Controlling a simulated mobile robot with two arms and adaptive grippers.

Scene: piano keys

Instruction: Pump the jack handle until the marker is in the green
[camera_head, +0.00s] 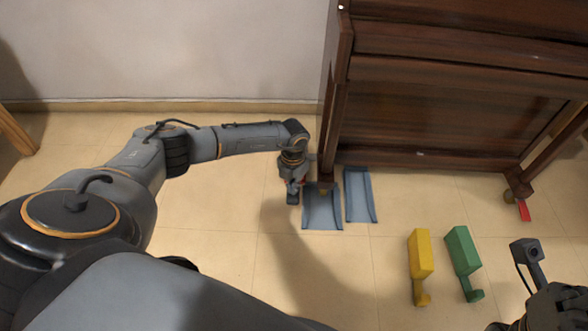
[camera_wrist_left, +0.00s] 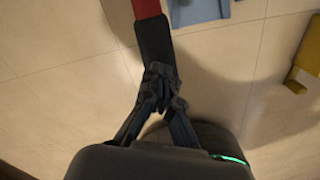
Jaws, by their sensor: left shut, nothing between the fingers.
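A red bar with a black grip (camera_wrist_left: 153,40), which looks like the jack handle, comes in from the top in the left wrist view. My left gripper (camera_wrist_left: 160,75) is shut at the near end of this black grip, with nothing held between the fingers. In the head view my left gripper (camera_head: 293,190) is low by the piano's left front leg and hides most of the handle. My right arm's dark end (camera_head: 548,300) shows at the lower right; its fingers cannot be made out. I cannot make out the marker or a green zone.
A brown piano (camera_head: 440,110) stands at the back right. Two blue folded plates (camera_head: 322,212) (camera_head: 360,197) lie by its left leg. A yellow block (camera_head: 420,250) and a green block (camera_head: 462,250) lie on the floor. A red piece (camera_head: 524,211) is by the right leg.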

